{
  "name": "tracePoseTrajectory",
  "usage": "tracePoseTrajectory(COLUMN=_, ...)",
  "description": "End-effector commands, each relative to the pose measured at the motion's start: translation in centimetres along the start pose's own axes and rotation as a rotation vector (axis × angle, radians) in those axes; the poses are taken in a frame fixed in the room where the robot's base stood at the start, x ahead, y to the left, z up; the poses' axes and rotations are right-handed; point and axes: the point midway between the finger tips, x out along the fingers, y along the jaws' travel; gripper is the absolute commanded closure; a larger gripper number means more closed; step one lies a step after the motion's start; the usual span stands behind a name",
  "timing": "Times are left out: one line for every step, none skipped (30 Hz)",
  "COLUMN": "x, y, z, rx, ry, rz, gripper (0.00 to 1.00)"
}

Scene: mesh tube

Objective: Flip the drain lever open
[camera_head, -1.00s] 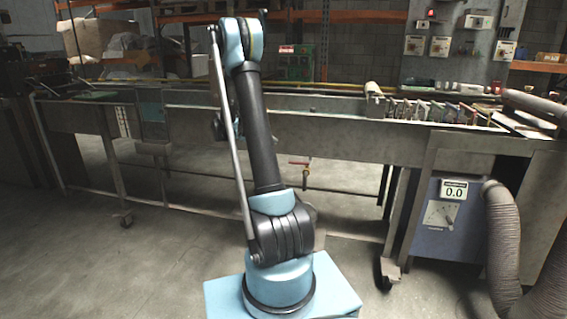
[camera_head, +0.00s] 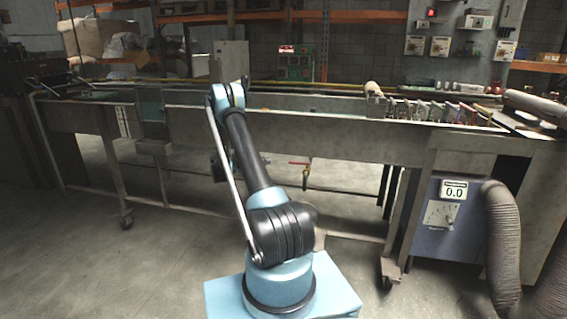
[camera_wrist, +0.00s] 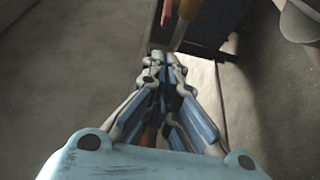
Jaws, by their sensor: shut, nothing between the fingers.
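The red drain lever (camera_head: 300,163) sits on a thin pipe under the long metal trough, right of my arm in the head view. In the wrist view a red piece (camera_wrist: 167,12), apparently the lever, shows at the top edge beside a yellowish brass part (camera_wrist: 185,22). My gripper (camera_wrist: 163,58) is shut and empty, its fingertips pointing toward these parts and a little below them in the picture. Whether the tips touch anything cannot be told.
The metal trough (camera_head: 330,135) spans the scene, with legs and a lower rail beneath it. A blue control box (camera_head: 430,245) and a thick ribbed hose (camera_head: 503,240) stand at the right. The floor at the left front is clear.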

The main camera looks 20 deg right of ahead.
Motion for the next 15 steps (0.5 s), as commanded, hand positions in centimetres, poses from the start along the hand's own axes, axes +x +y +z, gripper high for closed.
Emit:
tracePoseTrajectory(x=0.0, y=0.0, z=0.0, rx=0.000, ry=0.000, rz=0.001, gripper=1.00)
tracePoseTrajectory(x=0.0, y=0.0, z=0.0, rx=0.000, ry=0.000, rz=0.001, gripper=1.00)
tracePoseTrajectory(x=0.0, y=0.0, z=0.0, rx=0.000, ry=0.000, rz=0.001, gripper=1.00)
tracePoseTrajectory(x=0.0, y=0.0, z=0.0, rx=0.000, ry=0.000, rz=0.001, gripper=1.00)
tracePoseTrajectory(x=0.0, y=0.0, z=0.0, rx=0.000, ry=0.000, rz=0.000, gripper=1.00)
tracePoseTrajectory(x=0.0, y=0.0, z=0.0, rx=0.000, ry=0.000, rz=0.000, gripper=1.00)
tracePoseTrajectory(x=0.0, y=0.0, z=0.0, rx=0.000, ry=0.000, rz=0.000, gripper=1.00)
tracePoseTrajectory(x=0.0, y=0.0, z=0.0, rx=0.000, ry=0.000, rz=0.000, gripper=1.00)
tracePoseTrajectory(x=0.1, y=0.0, z=0.0, rx=0.000, ry=0.000, rz=0.000, gripper=1.00)
tracePoseTrajectory(x=0.1, y=0.0, z=0.0, rx=0.000, ry=0.000, rz=0.000, gripper=1.00)
tracePoseTrajectory(x=0.2, y=0.0, z=0.0, rx=0.000, ry=0.000, rz=0.000, gripper=1.00)
tracePoseTrajectory(x=0.5, y=0.0, z=0.0, rx=0.000, ry=0.000, rz=0.000, gripper=1.00)
tracePoseTrajectory(x=0.7, y=0.0, z=0.0, rx=0.000, ry=-0.001, rz=0.000, gripper=1.00)
tracePoseTrajectory(x=1.0, y=0.0, z=0.0, rx=0.000, ry=-0.001, rz=0.000, gripper=1.00)
tracePoseTrajectory(x=1.5, y=0.0, z=0.0, rx=0.000, ry=-0.002, rz=-0.001, gripper=1.00)
